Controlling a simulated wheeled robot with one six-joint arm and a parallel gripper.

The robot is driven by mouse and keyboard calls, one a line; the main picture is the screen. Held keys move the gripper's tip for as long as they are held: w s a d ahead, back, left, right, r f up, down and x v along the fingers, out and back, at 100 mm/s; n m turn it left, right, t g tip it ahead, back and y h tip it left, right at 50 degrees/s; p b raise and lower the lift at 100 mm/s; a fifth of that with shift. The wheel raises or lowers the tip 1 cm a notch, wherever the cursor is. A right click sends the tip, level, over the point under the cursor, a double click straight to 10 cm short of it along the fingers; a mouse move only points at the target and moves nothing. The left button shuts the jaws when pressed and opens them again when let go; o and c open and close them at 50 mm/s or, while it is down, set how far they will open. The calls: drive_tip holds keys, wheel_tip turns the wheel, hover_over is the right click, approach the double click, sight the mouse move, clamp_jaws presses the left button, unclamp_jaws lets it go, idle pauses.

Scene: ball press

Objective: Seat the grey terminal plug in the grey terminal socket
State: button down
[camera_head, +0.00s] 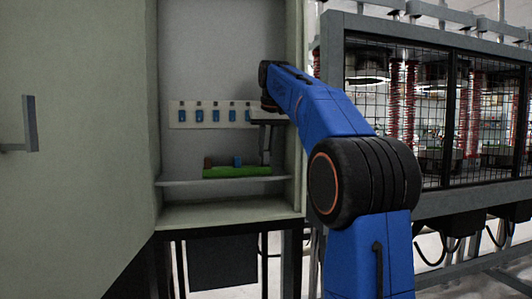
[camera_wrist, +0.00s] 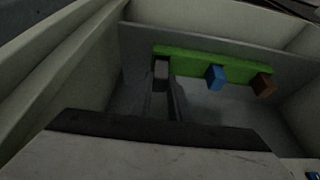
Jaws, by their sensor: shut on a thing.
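In the wrist view, my gripper (camera_wrist: 163,86) is shut on a small grey block, the grey terminal plug (camera_wrist: 161,70), at the left end of a green strip (camera_wrist: 190,63). In the head view, my gripper (camera_head: 266,158) points down beside the right end of the green strip (camera_head: 237,172). The plug overlaps the strip in the wrist view; I cannot tell whether it touches it. I cannot make out the grey terminal socket. The plug is not clear in the head view.
A blue block (camera_wrist: 215,77) and a brown block (camera_wrist: 264,84) stand along the strip. The strip lies inside a cabinet with close side walls and a front ledge (camera_head: 225,182). A pale panel (camera_head: 185,122) with several blue parts is on the back wall. The cabinet door (camera_head: 85,120) stands open.

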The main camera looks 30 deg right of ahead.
drive_tip(key=shift+w+f, duration=0.1)
drive_tip(key=shift+f, duration=0.65)
drive_tip(key=c, duration=2)
unclamp_jaws()
drive_tip(key=o, duration=0.3)
drive_tip(key=shift+w+f, duration=0.15)
drive_tip(key=shift+o, duration=0.7)
drive_tip(key=v, duration=1.2)
drive_tip(key=s+a+r, duration=0.2)
drive_tip(key=s+r, duration=0.2)
drive_tip(key=shift+d+x, duration=0.2)
drive_tip(key=shift+x, duration=2.65)
drive_tip(key=shift+d+x, duration=0.15)
drive_tip(key=shift+x, duration=2.75)
drive_tip(key=shift+d+x, duration=0.2)
drive_tip(key=shift+x, duration=2.65)
